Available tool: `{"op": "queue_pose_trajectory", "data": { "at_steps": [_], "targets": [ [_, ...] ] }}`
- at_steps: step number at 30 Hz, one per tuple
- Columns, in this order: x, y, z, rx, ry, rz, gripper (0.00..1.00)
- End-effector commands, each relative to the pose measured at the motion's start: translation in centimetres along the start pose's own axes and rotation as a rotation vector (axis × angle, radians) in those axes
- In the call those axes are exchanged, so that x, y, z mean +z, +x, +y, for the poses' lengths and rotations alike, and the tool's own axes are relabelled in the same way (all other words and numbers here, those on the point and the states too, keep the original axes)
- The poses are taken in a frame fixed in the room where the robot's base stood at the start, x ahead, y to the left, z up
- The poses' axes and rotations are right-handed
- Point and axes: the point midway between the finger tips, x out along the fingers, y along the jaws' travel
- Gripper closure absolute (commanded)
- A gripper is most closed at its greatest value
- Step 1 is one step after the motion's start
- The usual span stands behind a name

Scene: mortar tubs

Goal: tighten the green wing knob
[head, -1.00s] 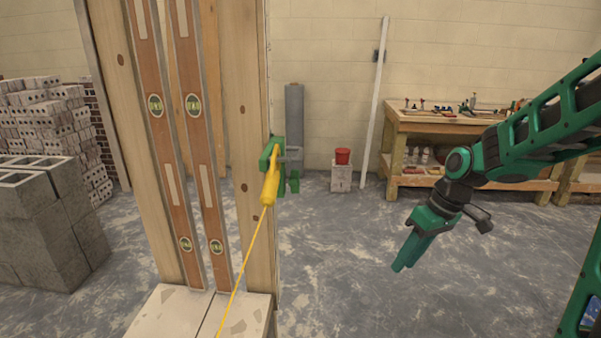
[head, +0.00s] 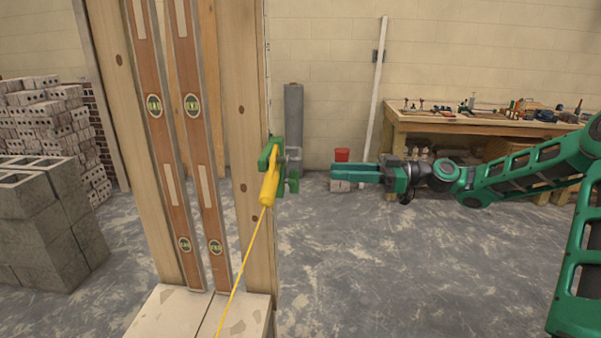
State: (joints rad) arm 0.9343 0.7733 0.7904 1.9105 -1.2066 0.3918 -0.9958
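A green clamp-like fitting (head: 275,148) sits on the right edge of the wooden post. The green wing knob (head: 293,184) appears to be the small green part on its right side, below a grey piece; its exact shape is too small to make out. My gripper (head: 334,173) is to the right of the knob in the picture, roughly level with it, with its fingers pointing left. A visible gap separates the fingertips from the knob.
A yellow holder (head: 269,188) with a taut yellow string hangs on the fitting. Two spirit levels (head: 210,180) lean on the post (head: 250,90). Grey blocks (head: 40,215) stand at left. A red bucket (head: 342,154) and workbench (head: 450,127) are behind my arm.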

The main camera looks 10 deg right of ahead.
Motion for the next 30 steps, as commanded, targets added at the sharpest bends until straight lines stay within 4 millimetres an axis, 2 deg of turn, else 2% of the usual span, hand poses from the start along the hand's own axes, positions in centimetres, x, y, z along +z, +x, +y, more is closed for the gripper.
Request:
{"op": "queue_pose_trajectory", "data": {
  "at_steps": [5,12,18,24,30],
  "targets": [
    [-0.1,1.9,-0.1,-0.003,-0.002,0.004,0.71],
    [0.0,6.2,-0.1,-0.003,-0.001,0.001,0.71],
    [0.0,9.1,-0.1,-0.004,0.000,0.001,0.71],
    [0.0,10.5,0.0,-0.001,0.000,0.000,0.71],
    [0.0,10.7,-0.1,-0.001,0.000,0.000,0.71]
  ]
}}
